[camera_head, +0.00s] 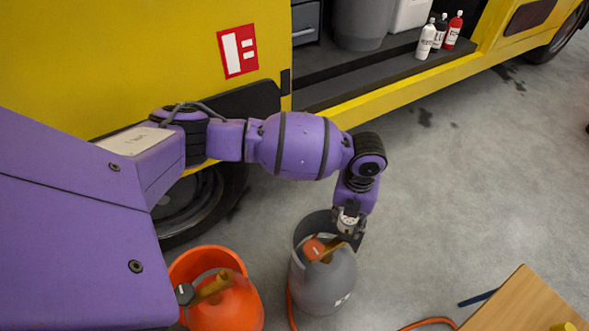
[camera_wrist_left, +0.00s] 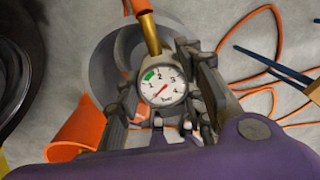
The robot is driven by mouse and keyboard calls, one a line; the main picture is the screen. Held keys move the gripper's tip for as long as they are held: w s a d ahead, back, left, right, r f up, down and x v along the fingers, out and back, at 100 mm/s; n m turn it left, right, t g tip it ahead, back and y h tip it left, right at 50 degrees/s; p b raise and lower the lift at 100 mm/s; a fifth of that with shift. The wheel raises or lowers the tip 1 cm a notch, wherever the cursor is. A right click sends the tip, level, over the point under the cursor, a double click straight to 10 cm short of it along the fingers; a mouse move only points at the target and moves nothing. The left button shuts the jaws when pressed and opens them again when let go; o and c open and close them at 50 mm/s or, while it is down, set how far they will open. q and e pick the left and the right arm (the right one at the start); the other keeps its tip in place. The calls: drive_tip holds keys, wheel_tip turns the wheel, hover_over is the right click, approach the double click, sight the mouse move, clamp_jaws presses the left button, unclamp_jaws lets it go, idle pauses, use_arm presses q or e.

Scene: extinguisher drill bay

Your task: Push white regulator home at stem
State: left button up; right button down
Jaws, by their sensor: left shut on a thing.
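The white regulator (camera_head: 347,222) is between the fingers of my left gripper (camera_head: 349,229), above the grey gas cylinder (camera_head: 325,282). In the left wrist view, its round white gauge (camera_wrist_left: 162,85) faces the camera, with a red needle and a green band. My left gripper (camera_wrist_left: 163,112) is shut on it, one finger on each side. The brass stem (camera_wrist_left: 150,32) lines up with the regulator's far side. Whether a gap is left between them cannot be told. An orange knob (camera_head: 314,249) sits on the cylinder's valve. My right gripper is not in view.
An orange cylinder (camera_head: 226,300) with a dark knob stands left of the grey one. An orange hose (camera_wrist_left: 265,70) lies on the floor. A wooden table (camera_head: 528,303) is at lower right. The yellow truck (camera_head: 120,60) stands behind. Grey floor at right is mostly clear.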

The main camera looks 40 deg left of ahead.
use_arm(q)
drive_tip(key=shift+w+f, duration=0.1)
drive_tip(key=shift+f, duration=0.35)
idle(0.3)
drive_tip(key=o, duration=1.2)
drive_tip(key=shift+o, duration=0.2)
drive_tip(key=shift+r, duration=0.1)
wheel_tip(320, 180, up, 12)
